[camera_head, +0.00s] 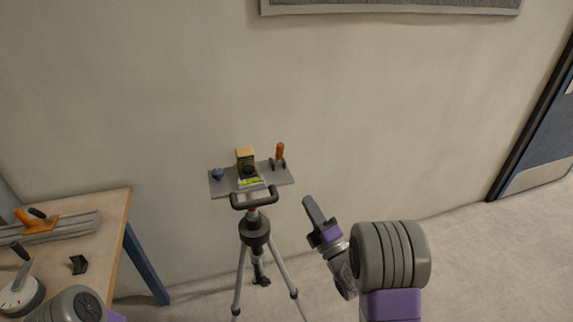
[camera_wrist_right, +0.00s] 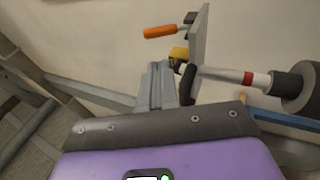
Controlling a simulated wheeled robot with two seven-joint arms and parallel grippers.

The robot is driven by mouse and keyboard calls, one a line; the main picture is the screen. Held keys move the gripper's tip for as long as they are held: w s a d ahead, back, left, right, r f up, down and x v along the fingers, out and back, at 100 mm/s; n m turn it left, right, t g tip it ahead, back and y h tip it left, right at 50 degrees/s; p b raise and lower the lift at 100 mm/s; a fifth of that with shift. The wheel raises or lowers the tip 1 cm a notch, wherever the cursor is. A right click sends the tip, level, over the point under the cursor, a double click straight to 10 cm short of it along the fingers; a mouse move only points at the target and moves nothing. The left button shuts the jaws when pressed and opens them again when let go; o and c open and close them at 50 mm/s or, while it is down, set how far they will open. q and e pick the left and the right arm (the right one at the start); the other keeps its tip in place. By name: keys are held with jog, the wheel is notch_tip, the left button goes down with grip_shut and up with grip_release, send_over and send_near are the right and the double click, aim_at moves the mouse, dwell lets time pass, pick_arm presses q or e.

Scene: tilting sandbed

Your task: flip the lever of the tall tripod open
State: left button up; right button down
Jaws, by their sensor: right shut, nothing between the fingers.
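The tall tripod (camera_head: 255,232) stands near the wall with a grey plate (camera_head: 218,188) on top. An orange-handled lever (camera_head: 280,151) stands upright at the plate's right rear. It also shows in the right wrist view (camera_wrist_right: 162,31), lying sideways in that picture beyond the fingertips. A black looped handle (camera_head: 239,201) is at the plate's front edge. My right gripper (camera_head: 308,203) is shut and empty, right of the plate and apart from the lever. In the right wrist view its closed fingers (camera_wrist_right: 157,72) point towards the plate side. My left gripper is out of view.
A yellow and black device (camera_head: 246,162) and a blue knob (camera_head: 217,174) sit on the plate. A wooden table (camera_head: 106,215) with tools stands at the left. The wall is close behind the tripod. The floor at the right (camera_head: 480,260) is clear.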

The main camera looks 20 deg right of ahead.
aim_at(281, 155)
jog(key=shift+w, duration=0.1)
jog(key=x, duration=1.3)
jog(key=shift+w+a, duration=0.15)
jog(key=shift+w, duration=0.25)
jog(key=shift+a+r, duration=0.1)
jog(key=shift+r, duration=0.05)
